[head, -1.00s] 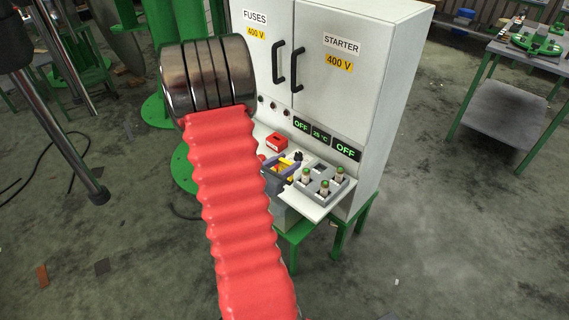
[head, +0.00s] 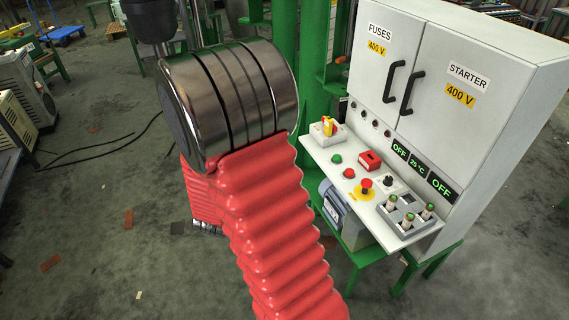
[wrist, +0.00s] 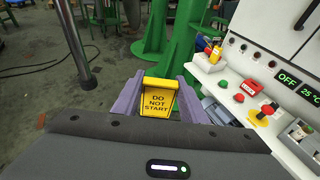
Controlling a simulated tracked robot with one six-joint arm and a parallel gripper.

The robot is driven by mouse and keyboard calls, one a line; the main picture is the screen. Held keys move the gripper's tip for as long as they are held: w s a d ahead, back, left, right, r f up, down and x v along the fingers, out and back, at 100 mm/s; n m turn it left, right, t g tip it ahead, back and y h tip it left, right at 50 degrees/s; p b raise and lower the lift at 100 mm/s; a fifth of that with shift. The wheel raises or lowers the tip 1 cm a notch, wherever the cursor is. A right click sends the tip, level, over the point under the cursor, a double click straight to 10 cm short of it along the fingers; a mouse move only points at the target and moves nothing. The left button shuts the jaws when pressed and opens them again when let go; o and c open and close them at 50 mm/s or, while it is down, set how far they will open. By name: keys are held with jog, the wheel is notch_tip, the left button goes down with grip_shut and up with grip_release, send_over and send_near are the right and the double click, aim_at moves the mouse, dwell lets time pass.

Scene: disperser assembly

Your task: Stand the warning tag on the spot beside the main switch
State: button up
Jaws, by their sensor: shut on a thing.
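My gripper (wrist: 157,84) is shut on the warning tag (wrist: 157,103), a yellow folded plate with "DO NOT START" in black. The tag sits between the two purple fingers in the wrist view, its printed face towards the camera. The main switch (head: 327,128), a red and yellow rotary knob on a pale box, is at the left end of the control shelf. It also shows in the wrist view (wrist: 214,52), right of and beyond the gripper. The tag is held off to the left of the shelf. In the head view my arm hides the gripper and tag.
The white shelf (head: 330,160) carries a green button, red buttons, a red box (head: 369,160) and a grey rack (head: 408,216) with small cylinders. The cabinet (head: 455,70) rises behind it. Green columns (head: 287,60) stand behind my arm. The floor left is mostly open.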

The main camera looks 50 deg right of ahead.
jog(key=w+a+r+n+t+y, duration=0.1)
jog(key=w+a+n+t+y, duration=0.1)
jog(key=a, duration=1.2)
jog(key=w+a+r+n+t+y, duration=0.2)
jog(key=w+a+n+t+y, duration=0.1)
jog(key=a, duration=1.1)
jog(key=shift+w+n+y, duration=0.9)
jog(key=shift+n+y, duration=0.3)
jog(key=shift+a, duration=0.2)
